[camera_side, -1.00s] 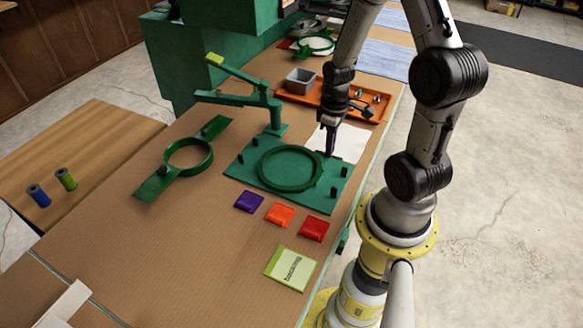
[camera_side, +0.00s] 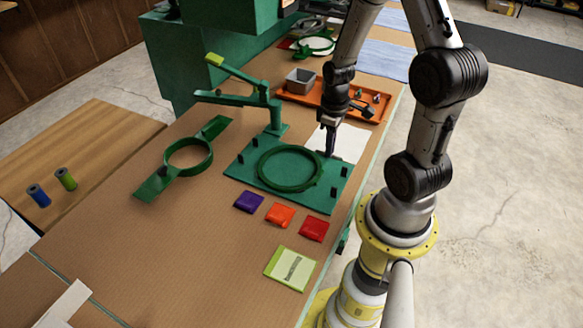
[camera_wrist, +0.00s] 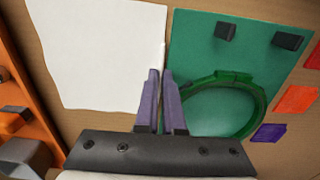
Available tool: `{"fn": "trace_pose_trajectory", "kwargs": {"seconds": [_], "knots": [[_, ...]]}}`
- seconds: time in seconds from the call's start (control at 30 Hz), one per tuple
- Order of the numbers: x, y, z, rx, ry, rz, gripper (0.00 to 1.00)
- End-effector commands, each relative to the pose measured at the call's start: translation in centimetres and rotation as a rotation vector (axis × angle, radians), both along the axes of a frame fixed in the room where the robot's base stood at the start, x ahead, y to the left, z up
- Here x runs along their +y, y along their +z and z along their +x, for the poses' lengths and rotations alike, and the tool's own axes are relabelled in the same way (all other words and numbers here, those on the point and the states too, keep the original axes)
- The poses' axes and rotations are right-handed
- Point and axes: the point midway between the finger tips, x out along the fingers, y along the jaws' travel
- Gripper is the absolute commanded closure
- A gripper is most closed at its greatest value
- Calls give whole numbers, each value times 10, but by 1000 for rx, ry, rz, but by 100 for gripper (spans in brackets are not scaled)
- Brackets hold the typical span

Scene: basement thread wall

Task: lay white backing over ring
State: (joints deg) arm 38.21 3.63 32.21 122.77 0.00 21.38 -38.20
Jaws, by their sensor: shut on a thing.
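The white backing (camera_wrist: 95,50) lies flat on the table beside the green base plate, and it also shows behind my gripper in the side view (camera_side: 352,144). The green ring (camera_side: 289,169) lies on the plate (camera_side: 243,172); the wrist view shows part of the ring (camera_wrist: 255,95), with my fingers hiding some of it. My gripper (camera_side: 328,154) is low at the backing's edge nearest the plate. In the wrist view its purple-grey fingers (camera_wrist: 161,73) are close together at that edge, shut on the backing. The backing is not over the ring.
Short dark posts (camera_side: 333,192) stand on the plate. A second green ring with a long handle (camera_side: 188,155) lies to the left, near a green arm stand (camera_side: 240,101). Purple, orange and red packets (camera_side: 280,214) lie in front. An orange tray (camera_side: 335,101) is behind.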

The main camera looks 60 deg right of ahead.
Motion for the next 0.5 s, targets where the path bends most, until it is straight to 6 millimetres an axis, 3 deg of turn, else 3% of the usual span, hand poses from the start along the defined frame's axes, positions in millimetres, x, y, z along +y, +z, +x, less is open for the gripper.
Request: {"fn": "trace_pose_trajectory", "kwargs": {"seconds": [0.5], "knots": [[-1, 12, 1, -2, 0, -2, 100]]}}
